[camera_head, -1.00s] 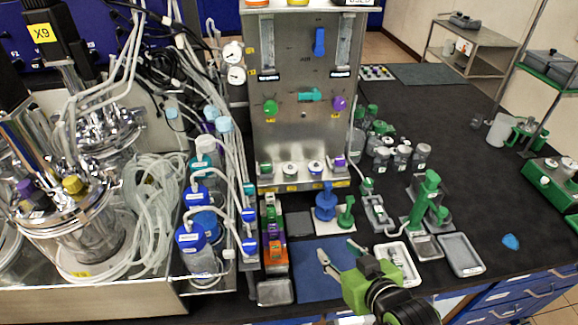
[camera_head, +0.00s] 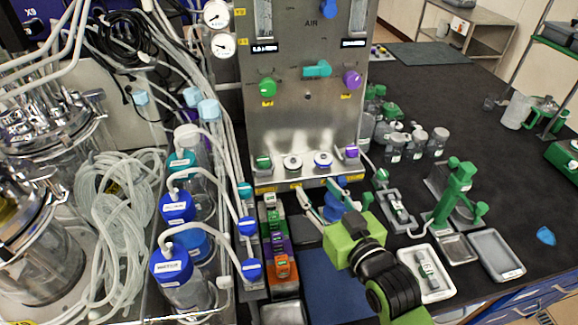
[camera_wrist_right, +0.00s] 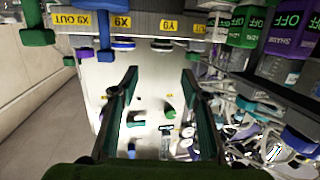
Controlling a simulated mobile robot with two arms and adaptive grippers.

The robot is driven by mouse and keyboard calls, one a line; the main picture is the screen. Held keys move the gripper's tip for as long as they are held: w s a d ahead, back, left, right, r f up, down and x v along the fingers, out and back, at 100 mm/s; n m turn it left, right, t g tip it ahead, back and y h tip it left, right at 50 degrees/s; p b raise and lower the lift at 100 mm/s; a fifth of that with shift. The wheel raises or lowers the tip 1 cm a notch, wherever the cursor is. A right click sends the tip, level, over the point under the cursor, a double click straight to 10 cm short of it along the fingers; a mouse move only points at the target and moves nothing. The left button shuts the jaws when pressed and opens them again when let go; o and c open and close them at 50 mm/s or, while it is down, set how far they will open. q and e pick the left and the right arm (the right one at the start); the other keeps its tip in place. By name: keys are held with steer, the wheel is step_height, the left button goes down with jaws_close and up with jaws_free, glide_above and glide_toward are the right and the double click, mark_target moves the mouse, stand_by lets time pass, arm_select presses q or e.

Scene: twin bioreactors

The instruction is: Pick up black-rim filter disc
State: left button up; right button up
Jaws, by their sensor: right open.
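The black-rim filter disc (camera_head: 292,163) is a small white disc with a dark rim on the ledge at the foot of the steel panel. In the right wrist view the black-rim disc (camera_wrist_right: 161,45) shows edge-on beyond the fingertips, roughly centred between them. A similar blue-rim disc (camera_head: 323,159) sits just to its right in the head view. My right gripper (camera_head: 303,203) is in front of and below the ledge, its fingers towards the panel. In the right wrist view the right gripper (camera_wrist_right: 159,78) is open with nothing between its fingers. My left gripper is out of view.
A green fitting (camera_head: 263,162) and a purple fitting (camera_head: 351,152) flank the discs on the ledge. A blue stand (camera_head: 335,205) is partly hidden behind my right gripper. Blue-capped bottles (camera_head: 178,208) stand to the left. A white tray (camera_head: 448,290) lies at the right.

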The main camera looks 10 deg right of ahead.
mark_target(294, 163)
steer(key=p+x, duration=0.1)
steer(key=x, duration=0.8)
steer(key=shift+a+f, duration=0.1)
steer(key=shift+f, duration=0.1)
steer(key=shift+w+a+p, duration=0.1)
steer(key=shift+w+p, duration=0.3)
steer(key=shift+p, duration=0.1)
steer(key=p+x, duration=0.1)
steer(key=x, duration=0.2)
steer(key=shift+w+a, duration=0.1)
steer(key=shift+a, duration=0.05)
steer(key=shift+w+a+f, duration=0.1)
steer(key=shift+w+f, duration=0.05)
steer(key=shift+w, duration=0.35)
steer(key=c, duration=0.6)
